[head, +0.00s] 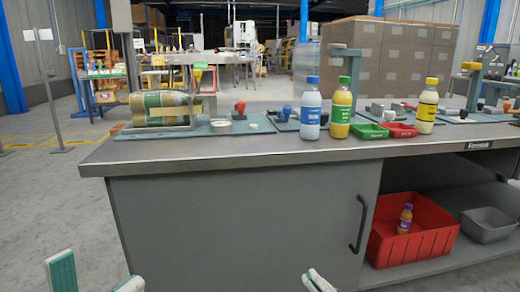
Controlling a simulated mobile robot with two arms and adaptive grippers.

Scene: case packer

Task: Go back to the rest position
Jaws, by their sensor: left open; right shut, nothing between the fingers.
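My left gripper (97,277) shows at the bottom left of the head view. Its two fingertips are apart with nothing between them, in front of the workbench and below its top. My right gripper (318,281) shows at the bottom edge, right of the middle, in front of the grey cabinet door. Its fingertips are together and empty. Both are clear of the bench, and the rest of both arms is out of view.
The metal workbench (240,152) spans ahead. On it stand a blue-capped bottle (311,112), a green-capped bottle (341,110) and a yellow bottle (427,108), beside green (369,131) and red (400,130) trays. A red crate (385,245) sits on the lower shelf. Floor at left is free.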

